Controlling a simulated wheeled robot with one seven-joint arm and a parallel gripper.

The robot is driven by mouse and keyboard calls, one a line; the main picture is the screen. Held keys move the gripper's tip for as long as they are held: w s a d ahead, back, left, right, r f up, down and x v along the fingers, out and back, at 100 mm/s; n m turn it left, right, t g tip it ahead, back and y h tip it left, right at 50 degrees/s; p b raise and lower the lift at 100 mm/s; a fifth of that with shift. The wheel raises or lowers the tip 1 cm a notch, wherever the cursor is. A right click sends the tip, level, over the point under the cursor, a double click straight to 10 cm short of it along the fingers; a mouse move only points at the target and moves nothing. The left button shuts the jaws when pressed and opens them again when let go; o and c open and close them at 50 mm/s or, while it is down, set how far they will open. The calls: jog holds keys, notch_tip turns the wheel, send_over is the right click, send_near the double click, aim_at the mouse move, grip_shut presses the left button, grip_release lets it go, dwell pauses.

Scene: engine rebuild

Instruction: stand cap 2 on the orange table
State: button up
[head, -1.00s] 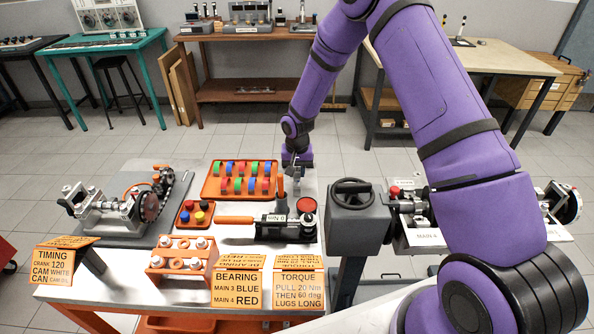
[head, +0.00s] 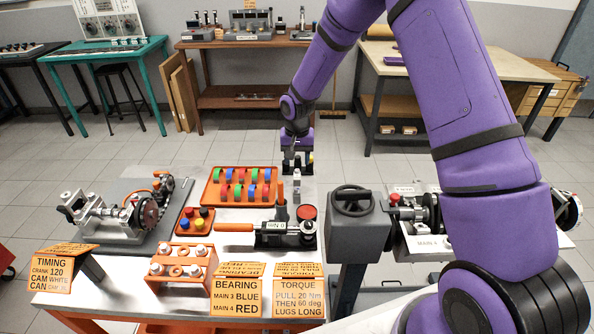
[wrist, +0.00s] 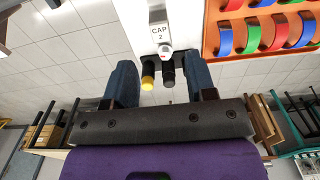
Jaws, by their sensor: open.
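Cap 2 (wrist: 159,30) is a small pale grey piece labelled "CAP 2". In the head view it (head: 297,183) stands near the back edge of the orange table's pale metal top (head: 318,190), right of the orange tray. My gripper (wrist: 161,90) is open, its two dark fingers wide apart. In the head view the gripper (head: 298,165) is just behind and above the cap. No finger appears to touch the cap. A yellow-ended and a black-ended cylinder (wrist: 149,75) show between the fingers in the wrist view; what they belong to is unclear.
An orange tray (head: 205,196) of coloured bearing shells lies left of the cap. A black tool with an orange handle (head: 236,228) and a red-topped round piece (head: 306,212) are in front. A grey handwheel unit (head: 357,235) stands to the right. Floor lies behind the table edge.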

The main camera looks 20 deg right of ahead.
jog(key=s+d+r+n+t, duration=0.1)
jog(key=s+d+r, duration=0.1)
jog(key=s+r, duration=0.5)
jog(key=s+d+r, duration=0.1)
jog(key=s+r, duration=0.2)
jog(key=r, duration=0.9)
jog(key=s+d+r+n+t, duration=0.1)
jog(key=s+d+r, duration=0.1)
jog(key=s+r, duration=0.5)
jog(key=s+d+r+t, duration=0.1)
jog(key=s+r, duration=0.3)
jog(key=s, duration=0.7)
jog(key=s+d+r+n+t, duration=0.1)
jog(key=s+r, duration=0.4)
jog(key=s, duration=0.5)
jog(key=shift+s+d+n+t, duration=0.3)
jog(key=shift+s+t, duration=0.1)
jog(key=shift+t, duration=0.1)
jog(key=shift+r, duration=0.1)
